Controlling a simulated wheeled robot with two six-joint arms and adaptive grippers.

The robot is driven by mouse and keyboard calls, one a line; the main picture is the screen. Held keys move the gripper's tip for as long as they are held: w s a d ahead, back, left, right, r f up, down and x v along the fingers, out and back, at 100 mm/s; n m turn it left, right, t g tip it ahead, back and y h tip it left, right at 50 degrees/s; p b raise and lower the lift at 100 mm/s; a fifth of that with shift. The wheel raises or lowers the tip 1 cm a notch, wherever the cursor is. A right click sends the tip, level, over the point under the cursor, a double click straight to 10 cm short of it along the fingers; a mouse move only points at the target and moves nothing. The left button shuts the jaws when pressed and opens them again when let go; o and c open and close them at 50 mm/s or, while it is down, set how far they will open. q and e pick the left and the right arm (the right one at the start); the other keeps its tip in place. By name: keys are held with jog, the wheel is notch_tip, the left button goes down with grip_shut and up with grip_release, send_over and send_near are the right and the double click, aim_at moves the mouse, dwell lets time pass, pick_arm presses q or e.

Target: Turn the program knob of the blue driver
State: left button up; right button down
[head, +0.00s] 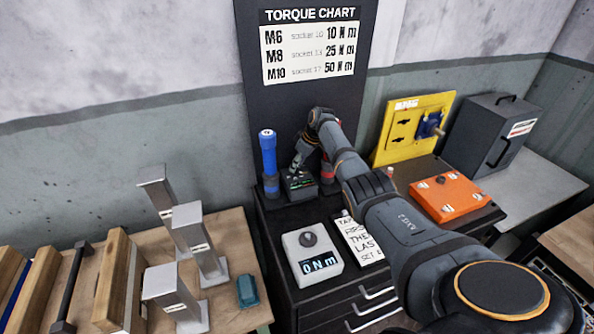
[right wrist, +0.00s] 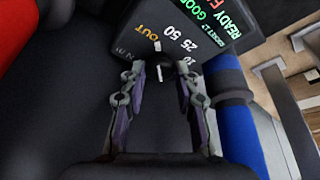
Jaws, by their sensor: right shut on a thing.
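The blue driver (head: 268,155) stands upright at the back left of the dark cabinet top; its blue side shows at the right in the right wrist view (right wrist: 238,120). Beside it is a small dark control box (head: 299,186) with a lit screen (right wrist: 205,20) and a knob (right wrist: 160,74) with a white mark. Labels OUT, 50, 25 and a partly hidden 10 surround the knob. My right gripper (head: 300,162) reaches down to the box, its fingertips (right wrist: 163,72) on either side of the knob, shut on it. My left gripper is out of view.
A red driver (head: 327,172) stands close right of the box, partly behind my arm. A grey torque meter (head: 296,249) reading 0 N m and a note (head: 360,241) lie in front. A yellow panel (head: 402,133) and orange box (head: 447,196) stand to the right.

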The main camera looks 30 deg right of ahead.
jog(key=shift+n+b, duration=0.6)
jog(key=c, duration=1)
grip_release()
jog(key=shift+d+r, duration=0.15)
jog(key=shift+r, duration=0.1)
jog(key=v, duration=1.1)
jog(key=shift+d+r, duration=0.15)
jog(key=shift+r, duration=0.1)
